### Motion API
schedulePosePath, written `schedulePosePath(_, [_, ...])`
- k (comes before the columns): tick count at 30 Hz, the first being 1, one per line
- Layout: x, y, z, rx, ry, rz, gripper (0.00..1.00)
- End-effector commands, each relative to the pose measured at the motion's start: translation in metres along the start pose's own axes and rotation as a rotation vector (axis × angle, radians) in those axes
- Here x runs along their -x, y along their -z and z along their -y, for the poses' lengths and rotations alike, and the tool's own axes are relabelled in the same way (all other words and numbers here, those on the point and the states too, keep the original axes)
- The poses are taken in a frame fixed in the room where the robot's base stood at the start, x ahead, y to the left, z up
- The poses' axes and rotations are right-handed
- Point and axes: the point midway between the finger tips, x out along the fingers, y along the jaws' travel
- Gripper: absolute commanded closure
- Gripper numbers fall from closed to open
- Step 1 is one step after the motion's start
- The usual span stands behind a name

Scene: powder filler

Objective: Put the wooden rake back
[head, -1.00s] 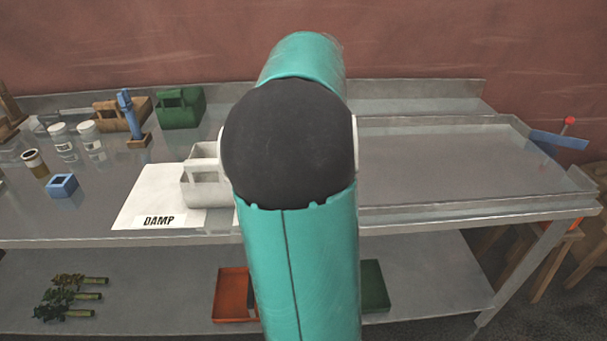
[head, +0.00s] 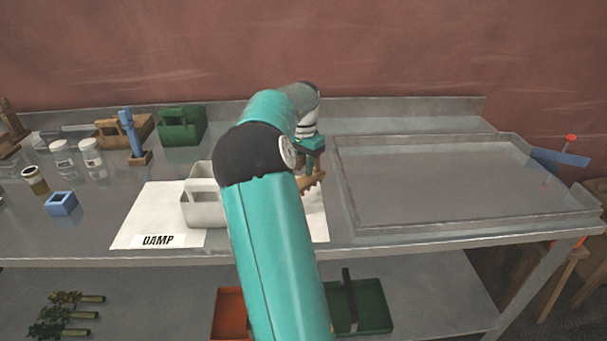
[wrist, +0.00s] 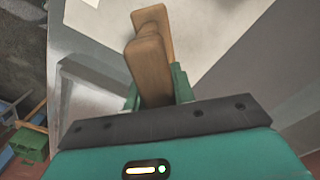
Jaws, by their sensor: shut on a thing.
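My gripper (head: 313,155) is shut on the wooden rake (head: 312,182), above the right end of the white DAMP sheet. The rake's toothed wooden end shows below the jaws in the head view; I cannot tell whether it touches the sheet. In the wrist view the wooden rake (wrist: 149,58) stands out between the two green fingers of my gripper (wrist: 158,92). Part of the rake is hidden by the gripper.
The white DAMP sheet (head: 150,215) holds a white caddy (head: 203,210), partly behind my arm. A shallow metal tray (head: 347,205) fills the bench's right side. Green (head: 182,126) and brown (head: 108,132) caddies, jars and a blue block (head: 62,204) stand left.

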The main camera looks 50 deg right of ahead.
Motion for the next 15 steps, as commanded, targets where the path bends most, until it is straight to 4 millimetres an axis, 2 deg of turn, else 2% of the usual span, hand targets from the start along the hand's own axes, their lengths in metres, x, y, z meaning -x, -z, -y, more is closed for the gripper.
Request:
schedulePosePath(3, [-0.01, 0.004, 0.006, 0.0, -0.001, 0.001, 1.0])
schedulePosePath(9, [-0.036, 0.003, 0.005, 0.001, -0.001, 0.001, 1.0])
schedulePosePath(15, [-0.036, 0.003, 0.005, 0.001, 0.001, -0.001, 1.0])
